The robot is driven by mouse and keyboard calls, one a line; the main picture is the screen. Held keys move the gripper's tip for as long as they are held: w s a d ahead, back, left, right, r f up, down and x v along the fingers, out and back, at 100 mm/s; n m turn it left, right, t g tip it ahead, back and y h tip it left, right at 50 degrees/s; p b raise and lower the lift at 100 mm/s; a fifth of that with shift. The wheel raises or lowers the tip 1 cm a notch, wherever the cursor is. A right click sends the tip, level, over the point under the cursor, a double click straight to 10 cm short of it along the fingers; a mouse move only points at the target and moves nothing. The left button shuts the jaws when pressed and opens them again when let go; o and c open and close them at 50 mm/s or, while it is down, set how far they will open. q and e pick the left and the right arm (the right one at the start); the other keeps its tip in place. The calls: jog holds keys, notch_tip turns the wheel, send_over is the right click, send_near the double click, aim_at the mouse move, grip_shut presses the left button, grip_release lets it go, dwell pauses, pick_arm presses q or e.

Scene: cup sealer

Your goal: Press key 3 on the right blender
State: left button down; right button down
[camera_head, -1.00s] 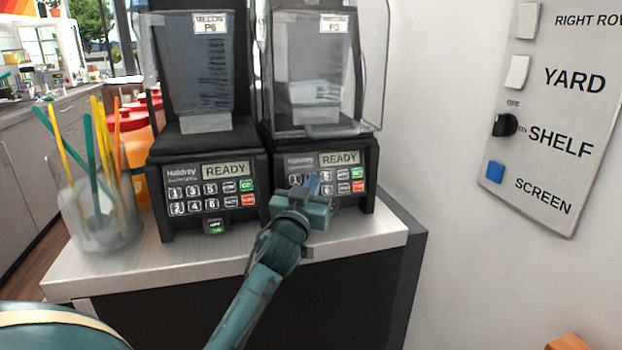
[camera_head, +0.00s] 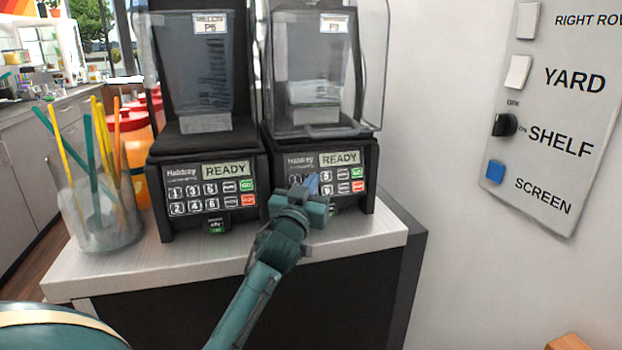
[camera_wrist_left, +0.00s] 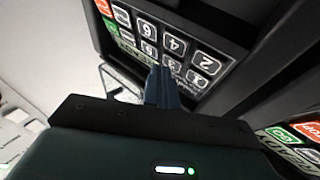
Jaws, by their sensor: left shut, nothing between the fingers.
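The right blender (camera_head: 319,150) stands on the counter, with READY on its display (camera_head: 340,158). Its keypad shows in the head view, partly covered by my gripper, and in the wrist view, where key 2 (camera_wrist_left: 207,62), key 4 (camera_wrist_left: 174,45) and key 3 (camera_wrist_left: 173,66) can be read. My left gripper (camera_head: 312,184) is shut and empty, with its blue fingertips in front of the numbered keys. In the left wrist view the fingertips (camera_wrist_left: 160,76) lie beside key 3, partly overlapping it. I cannot tell whether they touch it. My right gripper is not in view.
A similar left blender (camera_head: 207,150) stands close beside it, also reading READY. A clear container of coloured sticks (camera_head: 97,215) is at the counter's left. A switch panel (camera_head: 555,120) is on the right wall. The counter front (camera_head: 365,238) is bare.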

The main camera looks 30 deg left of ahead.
pick_arm(q)
jog(key=shift+w+a, duration=0.25)
jog(key=shift+a, duration=0.05)
dwell(0.5)
jog(key=shift+d, duration=0.1)
jog(key=shift+s+d+r+p, duration=0.1)
jog(key=shift+s+d+p, duration=0.25)
jog(key=shift+s+d, duration=0.15)
dwell(0.4)
jog(key=s+d, duration=0.1)
jog(key=s+d+r+p, duration=0.1)
jog(key=s+d+p, duration=0.1)
jog(key=shift+d+r, duration=0.3)
jog(key=shift+d, duration=0.05)
dwell(0.7)
